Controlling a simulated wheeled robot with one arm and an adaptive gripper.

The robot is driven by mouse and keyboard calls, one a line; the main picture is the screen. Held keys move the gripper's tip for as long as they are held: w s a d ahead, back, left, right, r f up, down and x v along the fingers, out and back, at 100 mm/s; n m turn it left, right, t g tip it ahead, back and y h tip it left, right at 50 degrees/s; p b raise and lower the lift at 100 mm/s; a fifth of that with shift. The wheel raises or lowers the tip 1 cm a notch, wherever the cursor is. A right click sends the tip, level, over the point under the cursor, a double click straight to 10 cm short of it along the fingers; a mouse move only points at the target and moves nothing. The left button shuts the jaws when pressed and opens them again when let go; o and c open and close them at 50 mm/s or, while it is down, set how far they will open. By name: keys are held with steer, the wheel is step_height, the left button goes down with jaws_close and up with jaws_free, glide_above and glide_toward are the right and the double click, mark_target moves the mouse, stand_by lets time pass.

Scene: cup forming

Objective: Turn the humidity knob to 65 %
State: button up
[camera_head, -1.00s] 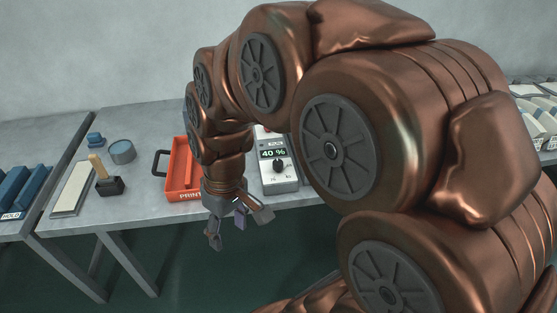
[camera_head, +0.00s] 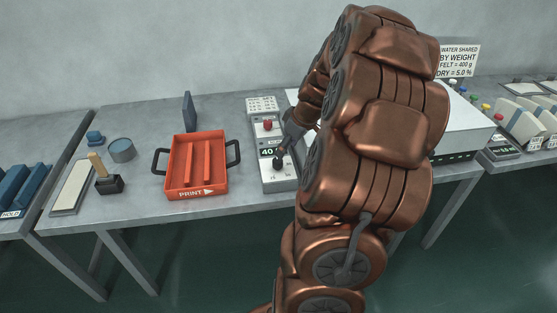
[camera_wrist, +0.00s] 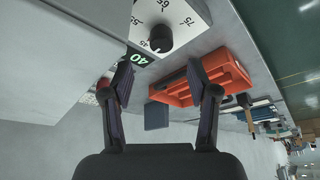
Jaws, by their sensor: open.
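The humidity unit (camera_head: 279,185) is a pale box on the table, right of the orange tray. Its display (camera_head: 267,152) reads 40, with the rest covered by my gripper. The black humidity knob (camera_wrist: 160,38) sits below the display on a white face with printed numbers, 75 among them. My gripper (camera_head: 281,155) points down at the knob from the upper right in the head view and hides part of it. In the wrist view my gripper (camera_wrist: 158,75) has its two fingers wide apart, with the knob ahead between them. I see no finger touching it.
A red button (camera_head: 268,125) is on the unit behind the display. The orange PRINT tray (camera_head: 222,181) with black handles stands close on the left. A large white box (camera_head: 465,128) stands right of my arm.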

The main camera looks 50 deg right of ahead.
mark_target(278, 161)
steer(key=shift+p+x, duration=1)
steer(key=shift+x, duration=2.8)
steer(key=shift+a, duration=0.1)
jaws_close()
